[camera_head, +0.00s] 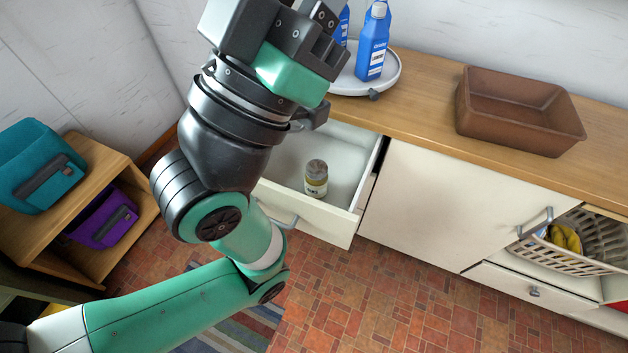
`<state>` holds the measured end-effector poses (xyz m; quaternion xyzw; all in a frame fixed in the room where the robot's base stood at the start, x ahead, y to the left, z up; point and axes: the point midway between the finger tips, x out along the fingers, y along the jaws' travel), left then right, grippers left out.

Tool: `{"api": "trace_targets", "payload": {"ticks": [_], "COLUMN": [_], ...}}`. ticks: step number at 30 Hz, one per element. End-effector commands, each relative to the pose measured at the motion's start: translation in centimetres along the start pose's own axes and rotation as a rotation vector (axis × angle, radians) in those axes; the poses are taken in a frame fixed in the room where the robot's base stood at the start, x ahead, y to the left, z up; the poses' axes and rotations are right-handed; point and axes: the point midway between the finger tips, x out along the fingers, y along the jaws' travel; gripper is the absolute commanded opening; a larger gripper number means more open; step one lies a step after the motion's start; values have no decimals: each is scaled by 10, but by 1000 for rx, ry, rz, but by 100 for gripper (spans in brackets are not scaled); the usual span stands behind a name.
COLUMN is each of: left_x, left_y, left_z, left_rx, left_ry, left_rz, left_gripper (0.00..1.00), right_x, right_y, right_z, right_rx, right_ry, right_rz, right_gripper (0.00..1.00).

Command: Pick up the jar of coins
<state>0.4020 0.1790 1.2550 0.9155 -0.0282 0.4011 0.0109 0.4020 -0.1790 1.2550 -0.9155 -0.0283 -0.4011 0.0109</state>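The jar of coins (316,179) stands upright in an open white drawer (345,160) below the wooden counter. It is a small glass jar with a grey-brown lid, a pale label and yellowish contents. My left arm comes in from the lower left and rises past the drawer's left side, hiding part of it. My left gripper (318,22) is at the top of the view, above the drawer and counter and apart from the jar. Its fingertips are not clearly shown. My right gripper is not in view.
Blue bottles (373,42) stand on a round grey tray (385,84) behind the gripper. A brown bin (520,128) sits on the counter (430,110). A basket (565,255) is in an open compartment at right.

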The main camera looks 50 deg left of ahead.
Motion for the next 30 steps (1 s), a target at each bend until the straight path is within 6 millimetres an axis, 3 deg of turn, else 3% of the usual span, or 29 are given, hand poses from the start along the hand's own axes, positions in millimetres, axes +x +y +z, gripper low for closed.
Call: {"api": "trace_targets", "payload": {"ticks": [14,25,26,30], "left_x": [0,0,0,0], "left_y": [0,0,0,0], "left_z": [0,0,0,0], "left_rx": [0,0,0,0], "left_ry": [0,0,0,0], "left_rz": [0,0,0,0], "left_gripper": [30,96,100,100], "right_x": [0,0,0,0], "right_y": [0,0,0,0], "right_z": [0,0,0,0], "right_rx": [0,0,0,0], "right_ry": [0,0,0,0], "right_rz": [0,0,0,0], "right_gripper": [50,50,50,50]}}
